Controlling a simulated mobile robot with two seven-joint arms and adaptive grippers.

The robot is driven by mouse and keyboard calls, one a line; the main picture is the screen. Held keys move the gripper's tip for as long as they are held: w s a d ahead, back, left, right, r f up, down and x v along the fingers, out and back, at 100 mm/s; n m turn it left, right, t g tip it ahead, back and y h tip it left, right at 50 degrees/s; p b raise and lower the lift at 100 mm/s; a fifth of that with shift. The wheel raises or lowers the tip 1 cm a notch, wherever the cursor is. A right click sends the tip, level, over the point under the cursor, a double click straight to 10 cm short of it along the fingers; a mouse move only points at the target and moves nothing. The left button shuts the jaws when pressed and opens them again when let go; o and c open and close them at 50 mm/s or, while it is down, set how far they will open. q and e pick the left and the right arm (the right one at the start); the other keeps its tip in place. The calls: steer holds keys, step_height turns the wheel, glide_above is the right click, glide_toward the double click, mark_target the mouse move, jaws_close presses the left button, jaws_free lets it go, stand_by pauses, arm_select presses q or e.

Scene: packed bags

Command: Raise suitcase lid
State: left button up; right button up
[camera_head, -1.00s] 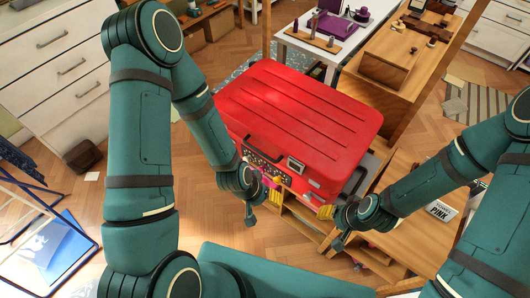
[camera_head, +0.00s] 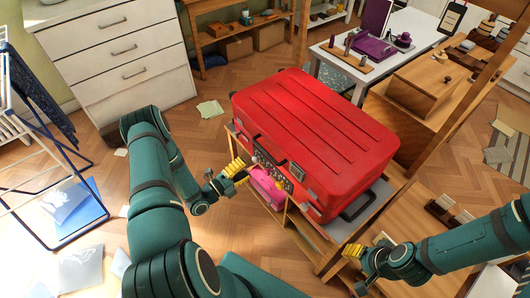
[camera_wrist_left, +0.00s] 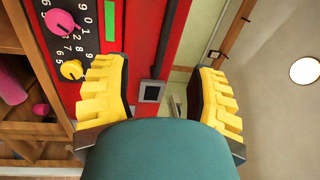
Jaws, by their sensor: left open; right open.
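The red suitcase (camera_head: 318,125) lies flat with its ridged lid closed. Its front carries a dark handle, latches and a panel of dials. My left gripper (camera_head: 236,171) is open and empty near the suitcase's front left corner. In the left wrist view, the open fingers (camera_wrist_left: 160,88) have the suitcase's red front (camera_wrist_left: 140,30) and a small square latch (camera_wrist_left: 152,92) beyond the gap. Contact cannot be told. My right gripper (camera_head: 366,244) is open and empty, to the right of and below the suitcase's front right corner, apart from it.
The suitcase rests on a wooden stand (camera_head: 300,232) with open shelves holding a pink item (camera_head: 266,186). A black loop handle (camera_head: 358,204) lies beside the suitcase's right end.

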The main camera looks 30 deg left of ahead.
mark_target(264, 152)
arm_select(q)
steer(key=shift+m+h, duration=0.3)
steer(key=shift+m, duration=0.1)
steer(key=shift+b+x, duration=0.35)
steer(key=shift+x, duration=4.4)
steer(key=shift+a+r, duration=0.15)
steer(key=shift+r, duration=0.05)
jaws_close()
steer(key=shift+r, duration=0.1)
